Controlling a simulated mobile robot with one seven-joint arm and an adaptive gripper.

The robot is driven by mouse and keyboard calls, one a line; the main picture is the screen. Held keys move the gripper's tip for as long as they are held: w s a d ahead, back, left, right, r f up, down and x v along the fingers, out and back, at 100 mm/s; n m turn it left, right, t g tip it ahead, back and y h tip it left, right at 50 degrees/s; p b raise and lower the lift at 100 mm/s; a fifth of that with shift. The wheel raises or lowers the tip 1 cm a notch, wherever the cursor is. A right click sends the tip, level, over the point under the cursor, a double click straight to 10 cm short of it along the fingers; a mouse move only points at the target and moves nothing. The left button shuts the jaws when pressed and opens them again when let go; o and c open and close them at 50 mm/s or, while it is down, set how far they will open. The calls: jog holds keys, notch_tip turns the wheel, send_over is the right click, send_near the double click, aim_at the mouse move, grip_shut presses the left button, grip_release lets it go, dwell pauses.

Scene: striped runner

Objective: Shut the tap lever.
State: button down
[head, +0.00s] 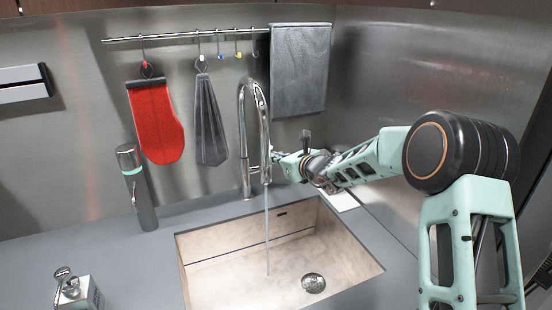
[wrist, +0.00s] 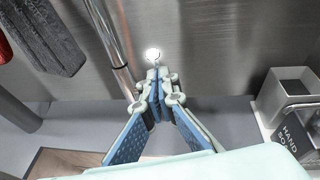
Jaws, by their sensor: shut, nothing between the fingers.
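The chrome gooseneck tap (head: 242,130) stands behind the sink, and a thin water stream (head: 267,230) runs from its spout into the basin. In the wrist view, the tap's post (wrist: 108,35) rises at the upper left. A bright, round end (wrist: 152,54), which looks like the tap lever's tip, shows just beyond my fingertips. My gripper (head: 277,157) is at the right side of the tap. In the wrist view, my gripper (wrist: 155,78) has its fingers together and empty. I cannot tell whether they touch the lever. The lever is mostly hidden in the head view.
The sink basin (head: 208,262) lies below the tap. A dark cylinder (head: 138,190) stands left. A hand soap box (wrist: 294,140) stands right in the wrist view.

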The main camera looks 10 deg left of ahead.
jog(key=shift+w+a+r+b, duration=0.35)
jog(key=shift+w+a+r, duration=0.3)
jog(key=shift+w+r, duration=0.25)
jog(key=shift+r, duration=0.1)
